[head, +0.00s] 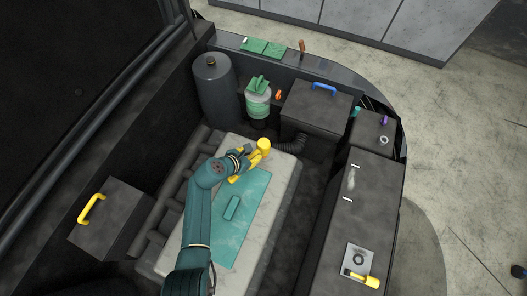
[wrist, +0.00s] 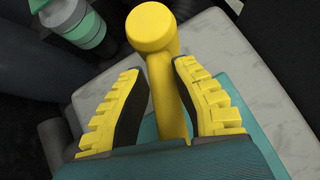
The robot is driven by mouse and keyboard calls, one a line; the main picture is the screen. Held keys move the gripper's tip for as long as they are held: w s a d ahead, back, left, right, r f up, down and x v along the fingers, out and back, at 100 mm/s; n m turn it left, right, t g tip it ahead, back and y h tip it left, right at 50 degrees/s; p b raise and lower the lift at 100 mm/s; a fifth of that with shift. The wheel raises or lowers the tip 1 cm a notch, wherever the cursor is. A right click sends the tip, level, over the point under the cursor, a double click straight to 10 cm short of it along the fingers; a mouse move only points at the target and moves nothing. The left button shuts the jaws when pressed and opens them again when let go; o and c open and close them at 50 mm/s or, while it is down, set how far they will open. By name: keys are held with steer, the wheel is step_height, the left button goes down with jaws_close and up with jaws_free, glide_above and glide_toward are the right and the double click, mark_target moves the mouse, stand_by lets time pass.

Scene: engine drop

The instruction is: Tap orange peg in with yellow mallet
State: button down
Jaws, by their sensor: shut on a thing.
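The yellow mallet (head: 263,144) is in my gripper (head: 250,163), above the far end of the pale engine cover. In the wrist view the round mallet head (wrist: 150,27) points away from me, and its handle runs back between the yellow ridged fingers of my gripper (wrist: 158,72). My gripper is shut on the handle. A small orange peg (head: 279,95) stands beyond and slightly right of the mallet in the head view, between the green-topped canister and the dark box. The mallet is apart from it. I cannot tell how deep the peg sits.
A green-topped canister (head: 258,103) and a dark cylinder (head: 213,83) stand at the back left. A dark box with a blue handle (head: 323,90) is at the back right. The engine cover (head: 285,185) carries a teal panel. A yellow-handled part (head: 365,280) lies lower right.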

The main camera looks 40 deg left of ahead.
steer(key=shift+a+r+p, duration=0.1)
steer(key=shift+r+p, duration=2.55)
steer(key=shift+r, duration=0.05)
steer(key=shift+f, duration=0.1)
steer(key=s+d+r+m+h+p, duration=0.1)
steer(key=s+d+m+h+p, duration=0.3)
steer(key=d, duration=1)
steer(key=s+d+r+y+p, duration=0.15)
steer(key=d+p, duration=0.35)
steer(key=d, duration=0.8)
steer(key=s+d+r+p, duration=0.3)
steer(key=d+r, duration=0.2)
steer(key=r, duration=0.1)
step_height(320, 180, up, 5)
steer(key=w+a+n+y, duration=0.2)
steer(key=n, duration=0.1)
steer(key=shift+a+r, duration=0.15)
steer(key=shift+r, duration=0.05)
